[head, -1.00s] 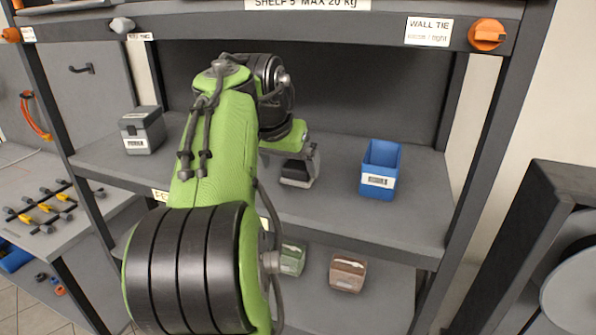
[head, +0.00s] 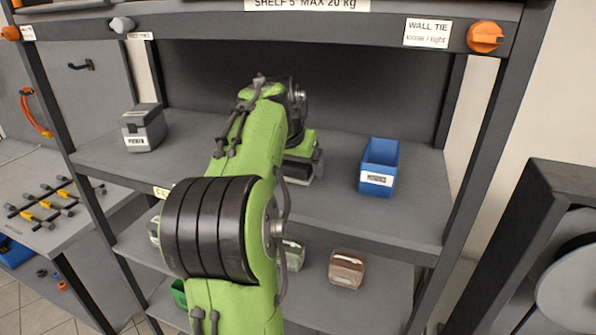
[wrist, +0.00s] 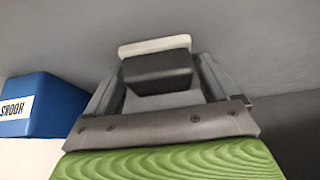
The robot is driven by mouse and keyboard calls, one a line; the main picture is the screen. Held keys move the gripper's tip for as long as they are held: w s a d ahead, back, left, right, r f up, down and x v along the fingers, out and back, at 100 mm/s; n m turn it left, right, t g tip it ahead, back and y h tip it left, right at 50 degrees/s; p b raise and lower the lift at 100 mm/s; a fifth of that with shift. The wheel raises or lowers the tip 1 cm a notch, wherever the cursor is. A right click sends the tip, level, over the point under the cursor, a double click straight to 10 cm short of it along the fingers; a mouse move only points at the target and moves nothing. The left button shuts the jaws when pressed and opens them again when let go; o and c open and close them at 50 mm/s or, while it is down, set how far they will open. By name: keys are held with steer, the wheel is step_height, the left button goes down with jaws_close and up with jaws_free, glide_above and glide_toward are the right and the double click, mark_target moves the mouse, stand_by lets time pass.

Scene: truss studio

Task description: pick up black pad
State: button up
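A black pad (wrist: 158,72) with a pale, whitish layer along its far side shows in the wrist view, on or just over the grey shelf surface. My gripper (wrist: 162,88) is in the same view, its two grey fingers spread on either side of the pad. A narrow gap seems to show beside the pad, and I cannot tell that either finger touches it. In the head view my gripper (head: 303,168) is low over the middle shelf, partly behind my green arm, and the pad cannot be made out there.
A blue bin (head: 379,168) stands on the middle shelf (head: 340,205) to the right of my gripper; it also shows in the wrist view (wrist: 40,105). A grey lidded box (head: 143,130) stands at the left. A brown container (head: 346,268) is on the shelf below. Shelf posts flank both sides.

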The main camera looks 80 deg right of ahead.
steer(key=c, duration=0.8)
steer(key=shift+r, duration=0.6)
step_height(320, 180, up, 3)
steer(key=shift+f+p, duration=0.1)
steer(key=shift+p, duration=0.8)
steer(key=a+b, duration=0.1)
steer(key=a, duration=0.1)
steer(key=a+b, duration=0.1)
steer(key=a, duration=0.2)
steer(key=w+a+b, duration=0.1)
steer(key=a+b, duration=0.1)
steer(key=shift+a+f, duration=0.25)
steer(key=shift+f, duration=0.15)
steer(key=shift+w+a+r+p, duration=0.15)
steer(key=shift+a+p, duration=0.4)
steer(key=shift+a, duration=2.05)
steer(key=shift+w+a+p, duration=0.15)
steer(key=shift+a+p, duration=0.4)
steer(key=shift+a, duration=2.05)
